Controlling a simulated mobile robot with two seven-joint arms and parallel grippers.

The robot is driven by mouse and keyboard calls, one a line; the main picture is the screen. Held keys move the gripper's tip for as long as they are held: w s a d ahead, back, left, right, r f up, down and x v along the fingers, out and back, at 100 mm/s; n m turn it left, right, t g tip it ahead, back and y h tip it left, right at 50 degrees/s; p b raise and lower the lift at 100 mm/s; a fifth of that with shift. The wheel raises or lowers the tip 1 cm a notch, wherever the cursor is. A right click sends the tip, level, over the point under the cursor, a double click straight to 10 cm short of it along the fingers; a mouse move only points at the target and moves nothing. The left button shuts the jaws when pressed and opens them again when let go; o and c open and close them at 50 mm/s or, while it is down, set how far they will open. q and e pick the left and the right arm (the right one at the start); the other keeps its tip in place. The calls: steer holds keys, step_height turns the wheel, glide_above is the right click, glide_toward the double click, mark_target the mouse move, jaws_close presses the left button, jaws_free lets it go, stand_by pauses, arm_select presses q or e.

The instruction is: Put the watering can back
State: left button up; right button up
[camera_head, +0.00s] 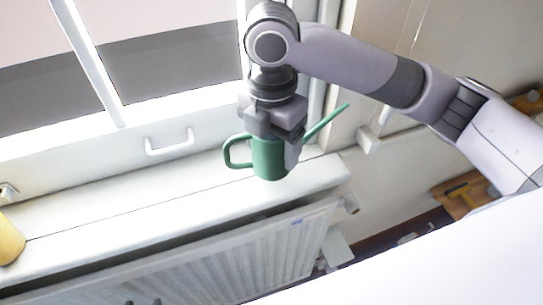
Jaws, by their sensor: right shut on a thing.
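A green watering can (268,160) with a loop handle on its left and a long spout pointing up to the right is at the right end of the white windowsill (120,205). My right gripper (272,140) reaches down from above and is shut on the can's body. The can looks upright. I cannot tell whether its base touches the sill. The top of the can is hidden behind the gripper. My left gripper is not clearly in view.
The window (170,65) with a white handle (170,143) stands behind the sill. A yellow object (10,240) sits at the sill's far left. A white radiator (200,262) is below. The sill between the yellow object and the can is clear.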

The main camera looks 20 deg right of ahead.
step_height(320, 180, down, 3)
steer(key=shift+w+f, duration=0.15)
steer(key=shift+f, duration=0.35)
steer(key=shift+f, duration=0.1)
steer(key=o, duration=1.4)
step_height(320, 180, up, 12)
steer(key=shift+r+p, duration=0.1)
steer(key=shift+p, duration=0.35)
